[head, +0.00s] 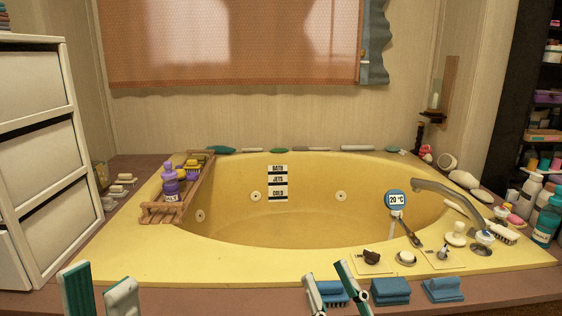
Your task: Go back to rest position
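My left gripper (99,277) is at the bottom left of the head view, in front of the tub's near left edge. Its two fingers stand apart with nothing between them. My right gripper (325,273) is at the bottom centre, in front of the tub's near edge. Its fingers are also apart, and I see nothing held. A blue brush (334,297) shows partly behind the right gripper's fingers; whether they touch it I cannot tell. The lower parts of both grippers are cut off by the frame. The yellow corner tub (200,262) lies beyond both.
A wooden rack (163,213) with a purple bottle (170,182) crosses the tub's left side. Blue blocks (390,291) sit on the near ledge. A faucet (450,195) and several bottles stand at right. White drawers (35,150) stand at left.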

